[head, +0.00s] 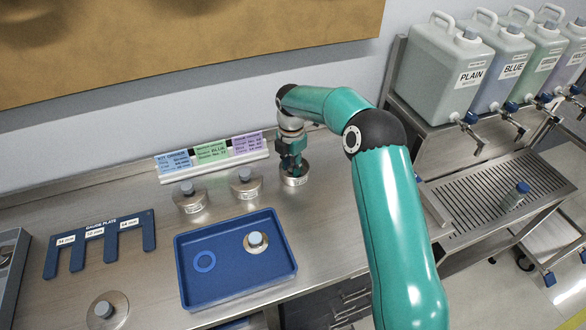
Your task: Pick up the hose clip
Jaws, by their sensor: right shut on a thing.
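My right gripper (291,164) points down at the back of the steel bench, at the right end of the row of cards. It is shut on the top of a round, labelled metal piece (295,181), whose knob the fingers hide. I cannot tell whether this piece is lifted off the bench. I see nothing that I can surely name as the hose clip. My left gripper is not in view.
Two knobbed metal pieces (189,198) (245,184) stand behind the tray, and another (107,310) at front left. A blue gauge plate (98,244) lies left. Labelled jugs (455,70) stand on a rack above a drain grid (485,195) with a small bottle (515,195).

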